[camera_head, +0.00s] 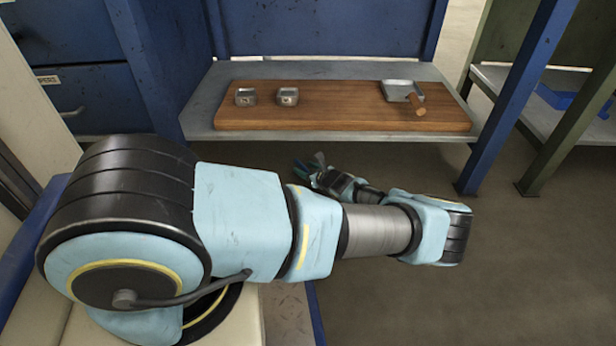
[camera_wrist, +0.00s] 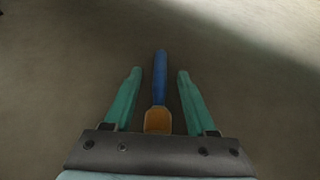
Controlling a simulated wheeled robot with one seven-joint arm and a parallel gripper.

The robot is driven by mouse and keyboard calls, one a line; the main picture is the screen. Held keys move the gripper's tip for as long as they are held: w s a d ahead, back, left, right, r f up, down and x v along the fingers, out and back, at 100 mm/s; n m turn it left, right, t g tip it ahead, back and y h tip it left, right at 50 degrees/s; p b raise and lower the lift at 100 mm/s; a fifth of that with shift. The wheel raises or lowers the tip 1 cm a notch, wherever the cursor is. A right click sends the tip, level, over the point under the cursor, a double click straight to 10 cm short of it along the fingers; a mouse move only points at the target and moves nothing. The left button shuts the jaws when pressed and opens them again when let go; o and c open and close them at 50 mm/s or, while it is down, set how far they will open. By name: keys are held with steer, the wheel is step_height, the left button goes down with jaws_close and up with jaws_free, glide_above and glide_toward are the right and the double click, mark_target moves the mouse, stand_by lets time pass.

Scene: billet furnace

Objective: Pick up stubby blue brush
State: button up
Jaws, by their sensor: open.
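The stubby blue brush shows in the wrist view, with a blue handle (camera_wrist: 160,78) pointing away and a tan-orange end (camera_wrist: 158,121) close to the gripper's palm. My gripper (camera_wrist: 160,72) is open, with one teal finger on each side of the brush. Narrow gaps show between the brush and both fingers. I cannot tell whether the brush lies on the floor or how far below the fingers it is. In the head view my gripper (camera_head: 313,163) is low, in front of the bench, and the brush cannot be made out clearly there.
A grey bench shelf (camera_head: 330,70) holds a wooden board (camera_head: 340,112) with two small metal boxes (camera_head: 266,97) and a metal pan (camera_head: 397,90) with a wooden handle. The floor (camera_head: 480,270) at right is clear.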

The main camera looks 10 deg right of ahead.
steer(key=shift+r, duration=0.1)
steer(key=shift+c, duration=0.3)
jaws_close()
